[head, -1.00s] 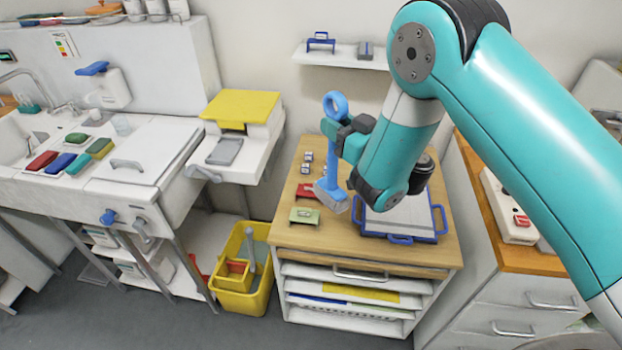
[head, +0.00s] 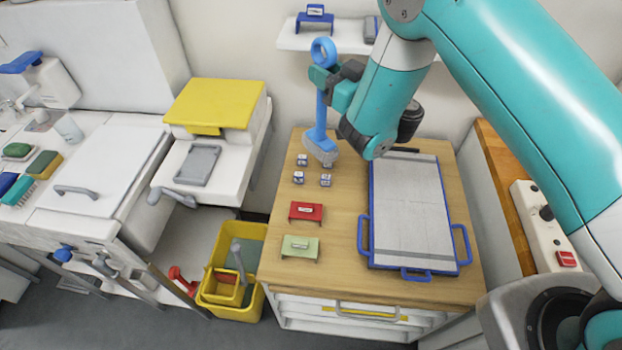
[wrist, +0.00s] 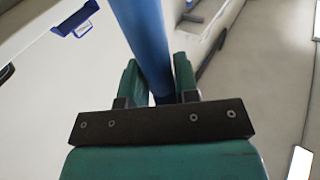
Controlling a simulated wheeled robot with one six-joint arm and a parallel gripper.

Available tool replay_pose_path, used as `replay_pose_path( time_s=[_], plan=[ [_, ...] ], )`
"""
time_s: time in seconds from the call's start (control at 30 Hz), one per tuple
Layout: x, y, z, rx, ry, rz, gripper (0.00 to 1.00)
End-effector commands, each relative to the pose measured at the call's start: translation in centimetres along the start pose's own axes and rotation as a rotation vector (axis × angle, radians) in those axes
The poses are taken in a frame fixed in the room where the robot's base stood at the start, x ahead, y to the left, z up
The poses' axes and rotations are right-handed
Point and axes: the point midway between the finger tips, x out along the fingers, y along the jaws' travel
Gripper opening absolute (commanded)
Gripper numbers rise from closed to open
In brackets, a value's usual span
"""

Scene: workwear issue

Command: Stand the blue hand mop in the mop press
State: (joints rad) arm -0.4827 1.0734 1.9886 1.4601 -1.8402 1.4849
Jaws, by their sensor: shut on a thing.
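The blue hand mop (head: 321,112) has a ring at its top and a pale grey head below. My gripper (head: 330,84) is shut on its shaft, just below the ring. The mop hangs nearly upright, its head in front of the back left part of the wooden worktop. In the wrist view, the blue shaft (wrist: 146,40) runs between the two green fingers of the gripper (wrist: 158,78). The yellow bucket (head: 228,312) on the floor, left of the worktop, holds a smaller yellow insert and a grey upright handle; it looks like the mop press.
The worktop (head: 341,240) carries small blocks (head: 298,178), a red stand (head: 306,211), a green stand (head: 300,246) and a blue-framed board (head: 410,205). A yellow-topped unit (head: 215,104) stands at left, above the bucket. A shelf (head: 300,40) hangs on the wall behind.

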Motion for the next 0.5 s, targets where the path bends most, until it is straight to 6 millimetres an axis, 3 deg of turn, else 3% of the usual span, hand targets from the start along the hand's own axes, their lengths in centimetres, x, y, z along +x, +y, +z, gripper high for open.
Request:
replay_pose_path(
  time_s=[0.03,0.5],
  plan=[
    [-0.2,0.0,1.6,0.0,0.0,0.0,0.0],
    [-1.3,0.0,11.9,0.002,-0.002,0.0,0.0]
  ],
)
